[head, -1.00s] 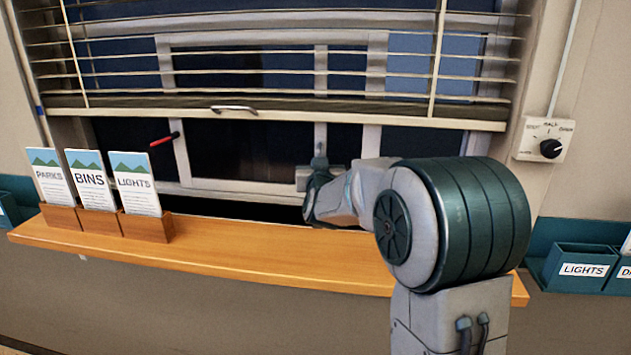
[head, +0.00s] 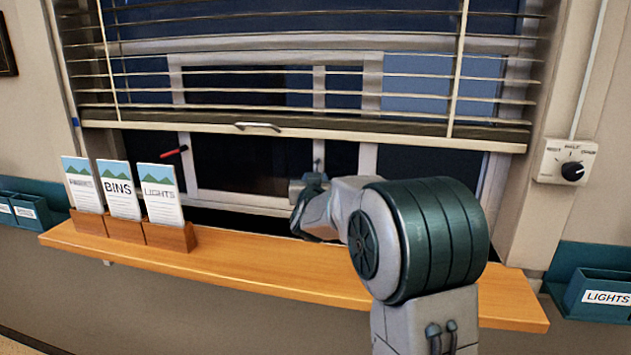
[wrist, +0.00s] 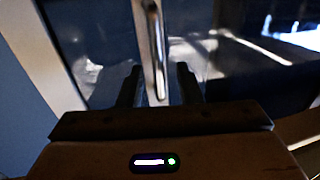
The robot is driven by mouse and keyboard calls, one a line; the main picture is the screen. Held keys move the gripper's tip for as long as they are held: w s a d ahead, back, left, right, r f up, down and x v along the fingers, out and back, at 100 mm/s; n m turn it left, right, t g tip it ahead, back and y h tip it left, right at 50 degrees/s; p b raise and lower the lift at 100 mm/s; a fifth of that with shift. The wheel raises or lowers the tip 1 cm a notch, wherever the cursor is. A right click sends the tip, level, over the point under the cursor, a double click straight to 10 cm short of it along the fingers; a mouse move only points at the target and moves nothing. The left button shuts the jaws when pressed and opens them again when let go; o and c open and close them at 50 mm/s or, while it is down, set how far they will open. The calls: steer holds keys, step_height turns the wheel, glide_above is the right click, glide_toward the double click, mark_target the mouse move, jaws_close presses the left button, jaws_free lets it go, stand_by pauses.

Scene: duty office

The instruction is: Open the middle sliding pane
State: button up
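The middle sliding pane (head: 240,165) has a pale frame and dark glass, seen below and through the blind in the head view. My gripper (head: 312,188) is at the lower right part of this pane, by a pale upright; my arm partly hides the area. In the wrist view a slim upright metal handle bar (wrist: 155,60) runs between the two dark fingers of my gripper (wrist: 158,88). The fingers stand apart with a gap on each side of the bar. Contact with the bar cannot be made out.
A half-lowered blind (head: 300,130) hangs in front of the window. A wooden counter (head: 270,260) runs below it, with a leaflet holder (head: 168,235) at left. A red-handled item (head: 174,152) shows at the window's left. A dial box (head: 566,162) is on the right wall.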

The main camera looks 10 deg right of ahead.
steer(key=shift+s, duration=0.1)
steer(key=b+v, duration=0.2)
steer(key=v, duration=1.1)
steer(key=shift+s+a, duration=0.15)
steer(key=shift+s, duration=0.15)
steer(key=s+a+f+n+g+y+p, duration=0.1)
steer(key=s+a+f+n+g+y, duration=0.15)
steer(key=s, duration=0.25)
steer(key=s+a+f+n+g+y+p, duration=0.1)
steer(key=s+a+f+g+y+p, duration=0.1)
steer(key=s+f+g+y, duration=0.3)
steer(key=s+d+f+g+h, duration=0.1)
steer(key=s+f+g, duration=0.1)
steer(key=s, duration=0.7)
steer(key=s+d+f+g+h+p, duration=0.1)
steer(key=s+g, duration=0.4)
steer(key=s, duration=0.5)
step_height(320, 180, down, 2)
steer(key=shift+d+f, duration=0.1)
steer(key=shift+d, duration=0.4)
